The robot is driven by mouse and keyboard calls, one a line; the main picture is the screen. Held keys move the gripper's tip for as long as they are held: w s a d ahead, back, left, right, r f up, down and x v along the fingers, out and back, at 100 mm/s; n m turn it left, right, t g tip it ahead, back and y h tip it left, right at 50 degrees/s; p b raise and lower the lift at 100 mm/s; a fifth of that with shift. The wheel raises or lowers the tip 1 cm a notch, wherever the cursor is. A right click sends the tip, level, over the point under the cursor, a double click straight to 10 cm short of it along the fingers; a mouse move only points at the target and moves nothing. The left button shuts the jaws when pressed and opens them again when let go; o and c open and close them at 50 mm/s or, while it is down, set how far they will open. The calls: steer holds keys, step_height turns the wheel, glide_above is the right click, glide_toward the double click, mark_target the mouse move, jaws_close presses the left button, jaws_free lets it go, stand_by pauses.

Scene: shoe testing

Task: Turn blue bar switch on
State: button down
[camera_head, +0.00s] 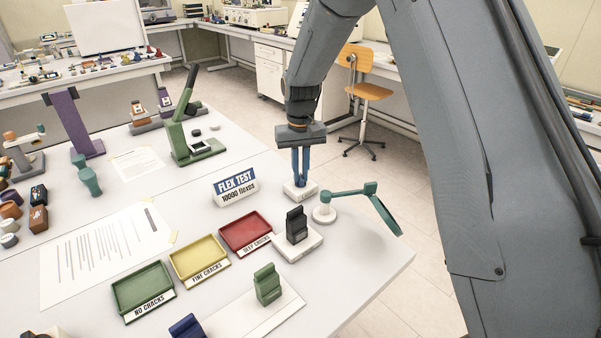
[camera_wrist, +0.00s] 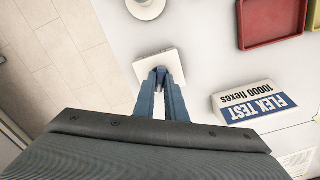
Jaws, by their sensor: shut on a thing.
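The switch's white base (camera_head: 300,192) stands on the table near its far right edge, behind the green magnifier. In the wrist view the white base (camera_wrist: 150,66) lies just beyond my fingertips. My gripper (camera_head: 301,183) points straight down over this base, its two blue fingers close together. In the wrist view the fingertips (camera_wrist: 161,76) meet over the base, shut on the switch's bar. The bar is mostly hidden between the fingers, which are a similar blue, so its tilt cannot be told.
A FLEX TEST sign (camera_head: 235,186) stands left of the switch. A green magnifier (camera_head: 350,192) on a white foot is close to its right. A black switch (camera_head: 297,226) on a white base and a red tray (camera_head: 246,233) are nearer. The floor lies beyond the table edge.

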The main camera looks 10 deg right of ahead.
mark_target(301, 176)
steer(key=m, duration=0.6)
steer(key=shift+w, duration=0.1)
steer(key=m, duration=0.6)
steer(key=shift+r+m, duration=0.1)
steer(key=shift+m, duration=0.3)
steer(key=c, duration=1.8)
jaws_free()
step_height(301, 176, up, 8)
steer(key=b, duration=0.2)
steer(key=shift+b, duration=0.3)
